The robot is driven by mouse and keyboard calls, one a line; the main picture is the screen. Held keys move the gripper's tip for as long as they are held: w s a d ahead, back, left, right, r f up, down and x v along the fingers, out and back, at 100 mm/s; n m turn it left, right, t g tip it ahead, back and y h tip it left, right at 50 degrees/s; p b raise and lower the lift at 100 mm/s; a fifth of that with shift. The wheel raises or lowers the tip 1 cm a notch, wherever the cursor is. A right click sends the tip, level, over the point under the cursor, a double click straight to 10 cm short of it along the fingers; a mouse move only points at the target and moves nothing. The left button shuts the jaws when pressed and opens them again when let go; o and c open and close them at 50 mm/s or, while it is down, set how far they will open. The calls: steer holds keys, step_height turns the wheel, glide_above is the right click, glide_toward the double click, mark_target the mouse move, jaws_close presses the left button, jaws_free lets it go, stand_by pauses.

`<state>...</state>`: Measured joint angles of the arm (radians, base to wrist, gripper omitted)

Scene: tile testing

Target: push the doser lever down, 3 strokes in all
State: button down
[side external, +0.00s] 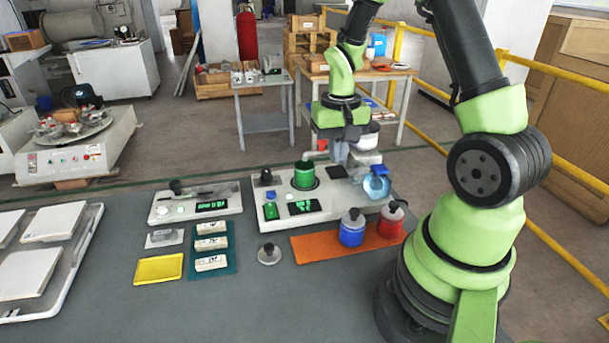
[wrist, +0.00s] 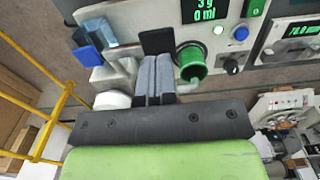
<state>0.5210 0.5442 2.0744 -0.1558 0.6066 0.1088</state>
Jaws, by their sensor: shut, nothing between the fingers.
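The doser (side external: 361,157) is a pale grey body at the right end of the white station, with a spout toward the green cup (side external: 305,174). A flat black plate (side external: 338,172) lies beside the cup and also shows just beyond my fingertips in the wrist view (wrist: 157,40). I cannot tell clearly which part is the lever; my gripper hides part of the doser. My gripper (wrist: 154,62) is shut and empty, its fingers side by side between the doser body and the green cup. I cannot tell whether it touches anything. The display (wrist: 205,10) reads 3 g, 0 ml.
A clear blue jar (side external: 377,187) with a blue block (side external: 378,170) stands at the station's right end. Blue (side external: 352,229) and red (side external: 390,222) bottles stand on the orange mat (side external: 315,246) in front. The grey table is clear at the front middle.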

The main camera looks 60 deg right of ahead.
stand_by(0.4)
steer(key=shift+r, duration=2.5)
steer(key=s+a+r+n+t+y, duration=0.1)
steer(key=s+a+r+n+t, duration=0.1)
steer(key=s+a+r, duration=0.3)
steer(key=s+a+r+n+t+y, duration=0.1)
steer(key=s+a+r+n+t, duration=0.2)
steer(key=a+r, duration=0.5)
steer(key=s+a+t, duration=0.1)
steer(key=a+t, duration=0.1)
steer(key=a, duration=0.1)
steer(key=shift+s+a, duration=0.3)
steer(key=shift+s, duration=0.05)
